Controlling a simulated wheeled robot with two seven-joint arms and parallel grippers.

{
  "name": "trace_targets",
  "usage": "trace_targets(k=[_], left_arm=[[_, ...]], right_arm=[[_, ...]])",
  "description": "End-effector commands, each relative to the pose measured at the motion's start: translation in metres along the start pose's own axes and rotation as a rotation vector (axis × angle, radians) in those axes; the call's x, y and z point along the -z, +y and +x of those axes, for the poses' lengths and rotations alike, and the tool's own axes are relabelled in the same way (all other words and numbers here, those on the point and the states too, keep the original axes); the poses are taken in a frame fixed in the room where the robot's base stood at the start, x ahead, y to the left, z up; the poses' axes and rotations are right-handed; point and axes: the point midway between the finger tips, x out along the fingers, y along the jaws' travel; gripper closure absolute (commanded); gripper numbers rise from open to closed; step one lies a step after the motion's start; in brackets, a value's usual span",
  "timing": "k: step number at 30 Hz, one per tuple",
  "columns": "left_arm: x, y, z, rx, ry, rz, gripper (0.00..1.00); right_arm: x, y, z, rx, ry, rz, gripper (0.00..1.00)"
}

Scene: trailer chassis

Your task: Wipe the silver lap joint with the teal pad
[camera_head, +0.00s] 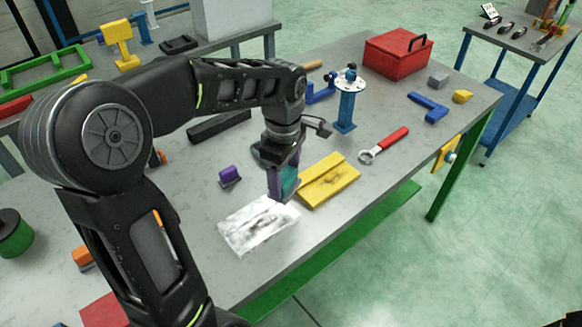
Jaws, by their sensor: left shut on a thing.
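The silver lap joint (258,226) is a flat light plate with dark smudges, lying near the front edge of the grey workbench. My left gripper (281,185) points down at its far right corner, shut on the teal pad (290,181). The pad is partly hidden by the fingers. Its lower end is at or just above the plate's edge; I cannot tell whether it touches. My right gripper is not in view.
A purple block (229,176), a blue stand (346,108), a red-handled wrench (384,145) and a red toolbox (398,53) are on the workbench (420,150). Bare bench surrounds the wrench.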

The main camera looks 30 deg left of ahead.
Motion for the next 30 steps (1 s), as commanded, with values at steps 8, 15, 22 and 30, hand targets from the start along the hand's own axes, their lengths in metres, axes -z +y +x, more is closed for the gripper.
trace_targets(k=[8,15,22,30], left_arm=[[0.0,0.0,0.002,0.0,0.0,0.004,0.73],[0.0,0.0,0.017,0.001,0.0,0.005,0.73],[0.0,0.0,0.041,0.001,0.0,0.005,0.73],[0.0,0.0,0.059,0.0,0.0,0.005,0.73]], right_arm=[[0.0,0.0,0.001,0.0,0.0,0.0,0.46],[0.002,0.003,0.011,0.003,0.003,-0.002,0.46],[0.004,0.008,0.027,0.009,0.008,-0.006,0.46],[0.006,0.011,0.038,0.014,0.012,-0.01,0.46]])
